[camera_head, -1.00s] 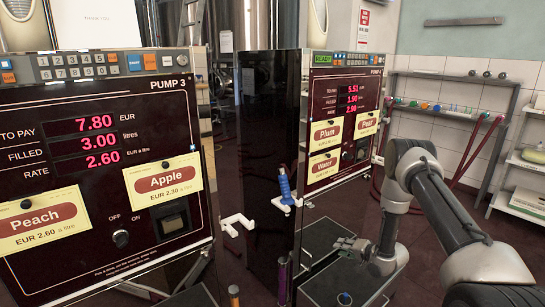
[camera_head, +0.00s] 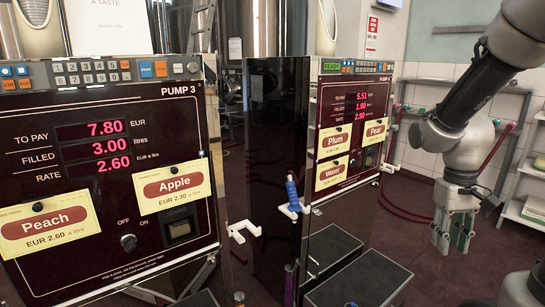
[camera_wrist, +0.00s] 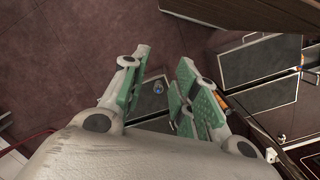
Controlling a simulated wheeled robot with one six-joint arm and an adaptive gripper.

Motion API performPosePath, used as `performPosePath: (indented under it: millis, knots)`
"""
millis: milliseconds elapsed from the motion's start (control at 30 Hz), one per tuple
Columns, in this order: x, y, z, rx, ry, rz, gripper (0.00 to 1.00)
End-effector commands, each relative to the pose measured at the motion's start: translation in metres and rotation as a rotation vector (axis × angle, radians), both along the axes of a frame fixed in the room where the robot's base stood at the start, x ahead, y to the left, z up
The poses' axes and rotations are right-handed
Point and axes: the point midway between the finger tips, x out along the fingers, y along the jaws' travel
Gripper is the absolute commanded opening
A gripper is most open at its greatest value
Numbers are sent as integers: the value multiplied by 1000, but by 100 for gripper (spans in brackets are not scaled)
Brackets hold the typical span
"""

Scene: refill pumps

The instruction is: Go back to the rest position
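My gripper (camera_head: 455,236) hangs at the right in the head view, pointing down, with nothing seen in it. In the wrist view its green-padded fingers (camera_wrist: 160,92) stand apart with a gap between them. Pump 3 (camera_head: 115,170) is at the left, reading 7.80, 3.00 and 2.60, with Peach and Apple labels. The second pump (camera_head: 345,165) is at the middle, with Plum, Pear and Water labels. My gripper is to the right of it, clear of its front.
Dark trays (camera_head: 372,280) lie low before the second pump. A blue nozzle-like item (camera_head: 292,193) sits in a white holder on that pump's side. A shelf rack (camera_head: 530,170) stands at the right.

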Motion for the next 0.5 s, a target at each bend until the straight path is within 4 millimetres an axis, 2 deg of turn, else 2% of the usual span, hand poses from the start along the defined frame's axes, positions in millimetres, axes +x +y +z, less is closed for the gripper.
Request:
performPosePath:
  millis: [33, 200, 333, 500]
  knots:
    - [-16, 6, 18, 9, -25, 3, 29]
    - [-59, 24, 62, 41, -145, 1, 29]
    - [-73, 31, 88, 48, -294, 14, 29]
    - [-81, 35, 117, 46, -441, 36, 29]
